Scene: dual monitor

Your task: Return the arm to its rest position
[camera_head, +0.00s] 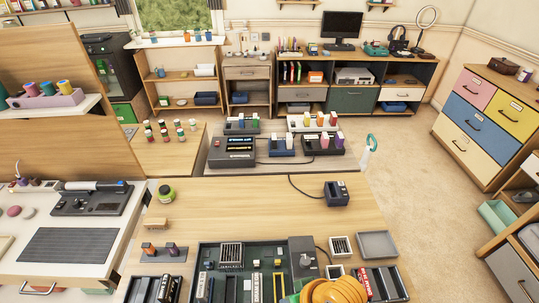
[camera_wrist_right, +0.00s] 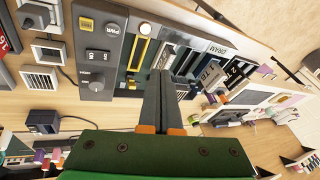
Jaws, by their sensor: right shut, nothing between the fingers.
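My right gripper (camera_wrist_right: 163,75) shows in the right wrist view, with two dark grey fingers side by side and nothing between them. Orange pieces are at the finger bases and a green body is below. The fingertips appear over or near the dark green board (camera_wrist_right: 125,65) and its slots; I cannot tell the exact gap. In the head view, an orange and yellow part of my right arm (camera_head: 335,291) shows at the bottom edge, over the front of the wooden desk (camera_head: 240,200). My left gripper is not in view.
The green board (camera_head: 237,254) holds slots and a grey button box (camera_head: 303,258). Racks (camera_head: 383,283) and a grey tray (camera_head: 377,245) stand at its right. A small dark device (camera_head: 336,193) sits farther back. The desk's middle is mostly clear.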

